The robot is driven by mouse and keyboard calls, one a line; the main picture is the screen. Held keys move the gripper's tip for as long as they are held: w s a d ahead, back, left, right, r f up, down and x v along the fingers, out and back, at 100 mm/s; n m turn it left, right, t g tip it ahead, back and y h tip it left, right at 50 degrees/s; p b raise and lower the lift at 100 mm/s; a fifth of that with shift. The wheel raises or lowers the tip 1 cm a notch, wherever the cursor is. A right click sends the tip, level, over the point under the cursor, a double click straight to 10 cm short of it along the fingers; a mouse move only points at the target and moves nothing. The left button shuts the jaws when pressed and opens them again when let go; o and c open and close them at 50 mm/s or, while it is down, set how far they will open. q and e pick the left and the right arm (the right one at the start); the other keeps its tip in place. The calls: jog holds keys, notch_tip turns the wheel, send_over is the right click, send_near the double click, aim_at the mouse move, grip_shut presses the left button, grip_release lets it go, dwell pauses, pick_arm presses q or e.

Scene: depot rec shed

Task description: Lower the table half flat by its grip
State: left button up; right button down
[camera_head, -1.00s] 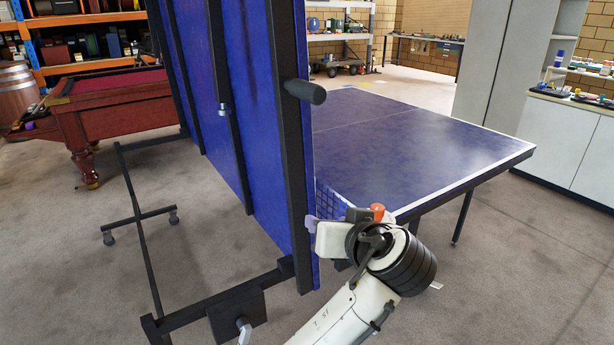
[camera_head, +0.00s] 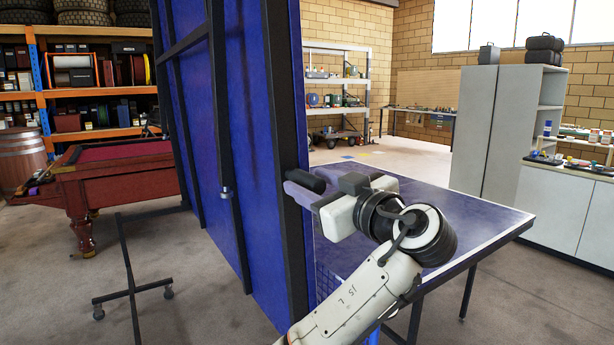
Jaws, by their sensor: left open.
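The raised blue table half (camera_head: 258,130) stands upright on its edge, its black-framed underside facing me. The grip (camera_head: 308,179), a short black cylinder, sticks out from the frame's right-hand bar. My left gripper (camera_head: 299,189) is open at the grip, its pale purple fingers close to it. I cannot tell whether they touch it or how far they reach around it. The other table half (camera_head: 478,215) lies flat behind my arm, blue with a white edge line. My right gripper does not show.
A red pool table (camera_head: 125,180) and a barrel (camera_head: 22,155) stand at the left, before orange shelving (camera_head: 95,134). Grey cabinets (camera_head: 475,130) and a white counter (camera_head: 565,210) stand at the right.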

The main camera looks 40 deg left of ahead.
pick_arm(q)
jog(key=shift+x, duration=0.9)
jog(key=shift+f, duration=0.1)
grip_shut()
